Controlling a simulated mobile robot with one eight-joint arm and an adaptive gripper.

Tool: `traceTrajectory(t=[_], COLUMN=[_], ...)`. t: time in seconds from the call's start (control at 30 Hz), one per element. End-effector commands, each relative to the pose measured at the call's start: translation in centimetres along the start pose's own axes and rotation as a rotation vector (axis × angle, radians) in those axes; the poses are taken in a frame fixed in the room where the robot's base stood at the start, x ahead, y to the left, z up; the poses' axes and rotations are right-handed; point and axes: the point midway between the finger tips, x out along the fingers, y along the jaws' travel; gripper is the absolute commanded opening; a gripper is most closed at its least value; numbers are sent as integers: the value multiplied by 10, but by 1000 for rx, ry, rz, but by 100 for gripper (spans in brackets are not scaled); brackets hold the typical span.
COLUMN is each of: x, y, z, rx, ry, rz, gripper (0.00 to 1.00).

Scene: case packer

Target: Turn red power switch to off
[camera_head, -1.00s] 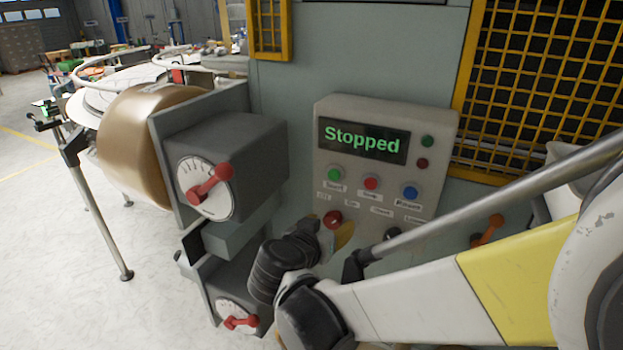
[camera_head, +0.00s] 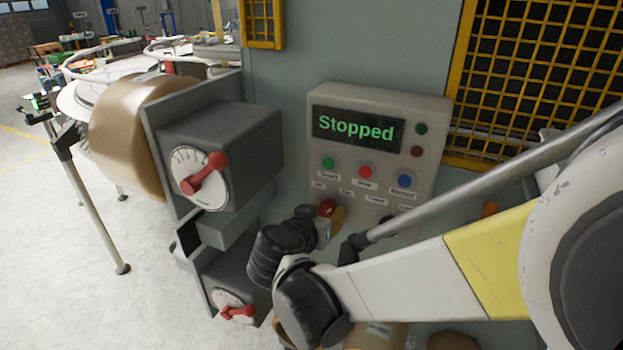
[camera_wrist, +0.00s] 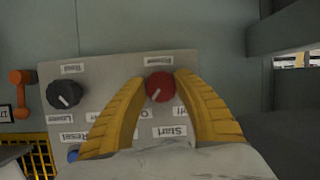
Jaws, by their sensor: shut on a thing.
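The red power switch (camera_wrist: 160,86) is a round knob with a pale pointer line on the grey control panel. My gripper (camera_wrist: 160,92) has its two yellow fingers on either side of the knob and is shut on it in the wrist view. The pointer line slants down and left there. In the head view the red knob (camera_head: 327,208) shows at the panel's lower left, with my gripper (camera_head: 334,222) at it, partly hidden by my wrist. The printed labels around the knob are partly covered by the fingers.
The panel display (camera_head: 358,128) reads "Stopped". Green (camera_head: 328,163), red (camera_head: 365,172) and blue (camera_head: 405,181) buttons sit below it. A black knob (camera_wrist: 64,94) is beside the red one. Grey boxes with red-handled dials (camera_head: 204,176) stand to the left.

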Motion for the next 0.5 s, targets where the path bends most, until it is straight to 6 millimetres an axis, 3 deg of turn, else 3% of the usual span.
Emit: traceTrajectory(t=[0.5], x=[1], y=[-1], z=[0], rx=[-305], ry=[-26], rz=[122], gripper=[5])
